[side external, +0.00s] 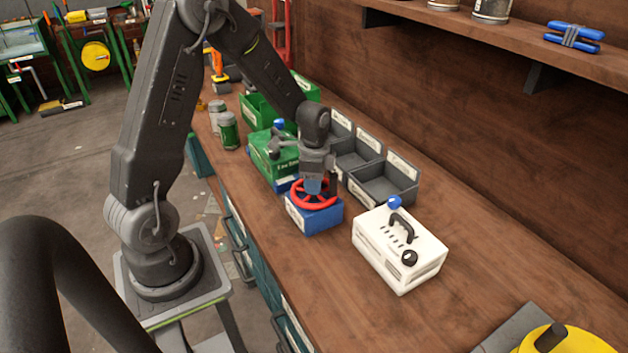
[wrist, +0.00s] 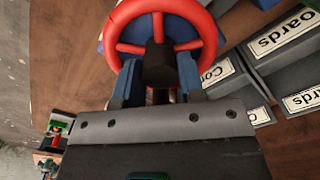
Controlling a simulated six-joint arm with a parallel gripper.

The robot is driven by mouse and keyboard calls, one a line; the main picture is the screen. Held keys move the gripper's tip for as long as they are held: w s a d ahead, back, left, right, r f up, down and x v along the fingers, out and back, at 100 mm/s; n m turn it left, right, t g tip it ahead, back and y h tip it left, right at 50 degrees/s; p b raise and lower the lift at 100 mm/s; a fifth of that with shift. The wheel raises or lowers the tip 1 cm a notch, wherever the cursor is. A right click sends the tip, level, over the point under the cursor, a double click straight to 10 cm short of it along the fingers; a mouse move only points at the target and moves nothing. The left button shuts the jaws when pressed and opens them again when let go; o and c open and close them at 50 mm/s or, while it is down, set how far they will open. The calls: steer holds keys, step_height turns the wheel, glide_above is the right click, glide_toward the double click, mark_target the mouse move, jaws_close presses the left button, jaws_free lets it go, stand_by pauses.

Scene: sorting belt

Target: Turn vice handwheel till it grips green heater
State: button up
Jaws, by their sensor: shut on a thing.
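The blue vice (side external: 318,221) stands on the bench with its red handwheel (side external: 297,200) on top. My gripper (side external: 316,186) points down at the wheel's middle. In the wrist view, its two blue fingers are on either side of the dark hub of the red handwheel (wrist: 208,28), and the gripper is shut on it. The green heater (side external: 262,165), a box with a white label, sits just behind the vice, partly hidden by my wrist. I cannot tell whether the vice jaws touch it.
A white appliance (side external: 385,262) with a black handle and blue knob stands right of the vice. Grey bins (side external: 385,185) stand behind, along the wall. Green and grey cans (side external: 229,130) stand at the bench's far left.

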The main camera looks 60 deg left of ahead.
stand_by(0.4)
steer(key=o, duration=0.9)
step_height(320, 180, up, 14)
steer(key=shift+f, duration=0.1)
steer(key=s+d+r+n+t, duration=0.2)
steer(key=s+d, duration=0.2)
steer(key=s, duration=0.1)
steer(key=s+d+r+n+t, duration=0.1)
steer(key=s+d+r+n, duration=0.2)
steer(key=s+d, duration=0.2)
steer(key=s+d+r+n+t, duration=0.2)
steer(key=s+d, duration=0.3)
steer(key=s, duration=0.1)
steer(key=shift+s+d+r+n+t, duration=0.1)
steer(key=shift+d+r+n+t, duration=0.1)
steer(key=shift+r+n+t, duration=0.15)
